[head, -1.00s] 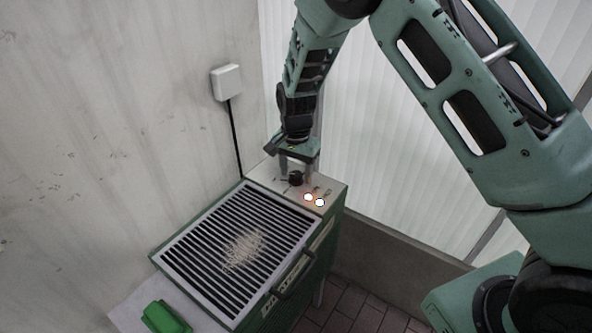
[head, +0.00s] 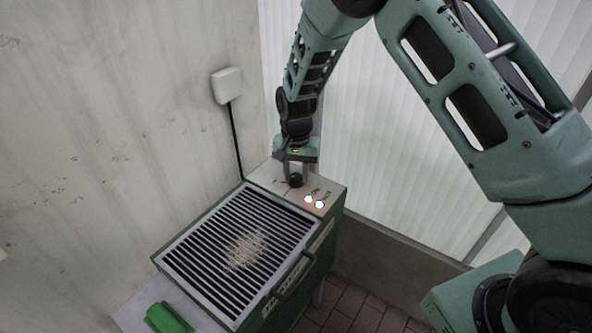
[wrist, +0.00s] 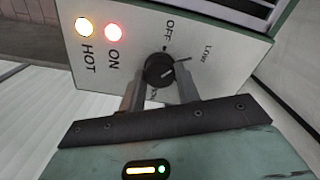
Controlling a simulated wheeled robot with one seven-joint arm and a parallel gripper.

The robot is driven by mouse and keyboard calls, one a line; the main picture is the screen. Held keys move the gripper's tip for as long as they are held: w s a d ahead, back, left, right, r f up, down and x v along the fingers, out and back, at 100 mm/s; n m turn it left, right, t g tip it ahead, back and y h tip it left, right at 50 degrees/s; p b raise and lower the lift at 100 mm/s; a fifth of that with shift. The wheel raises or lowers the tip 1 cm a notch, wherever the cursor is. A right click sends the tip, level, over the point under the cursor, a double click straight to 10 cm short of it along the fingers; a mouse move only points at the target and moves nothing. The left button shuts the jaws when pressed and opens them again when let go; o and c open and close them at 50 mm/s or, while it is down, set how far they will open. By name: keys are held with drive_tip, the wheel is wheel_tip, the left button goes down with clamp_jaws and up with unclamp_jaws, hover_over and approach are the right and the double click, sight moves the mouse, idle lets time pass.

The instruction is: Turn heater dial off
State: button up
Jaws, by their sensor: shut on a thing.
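The black round heater dial (wrist: 158,70) sits on the white control panel (wrist: 225,60), among the labels OFF and LOW and a third, partly hidden label. It also shows in the head view (head: 296,180). A pale mark shows at the dial's right side, on the LOW side of OFF; its exact setting is hard to read. My gripper (wrist: 158,84) is shut on the dial, one finger on each side; it comes from above in the head view (head: 296,172). The red ON light (wrist: 113,32) and yellow HOT light (wrist: 84,27) are lit.
The heater's slatted grill (head: 200,235) holds a patch of pale grains. A green object (head: 167,318) lies on the near shelf. A white wall box (head: 227,86) with a black cable is behind. Walls stand close at left and back.

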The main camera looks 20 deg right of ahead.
sight(296, 176)
drive_tip(key=n+p, duration=0.1)
drive_tip(key=n, duration=0.3)
drive_tip(key=shift+r+n, duration=0.1)
drive_tip(key=shift+n, duration=0.2)
drive_tip(key=shift+n+p, duration=0.5)
drive_tip(key=shift+n, duration=1.4)
drive_tip(key=o, duration=1)
wheel_tip(296, 176, up, 17)
drive_tip(key=shift+r, duration=0.15)
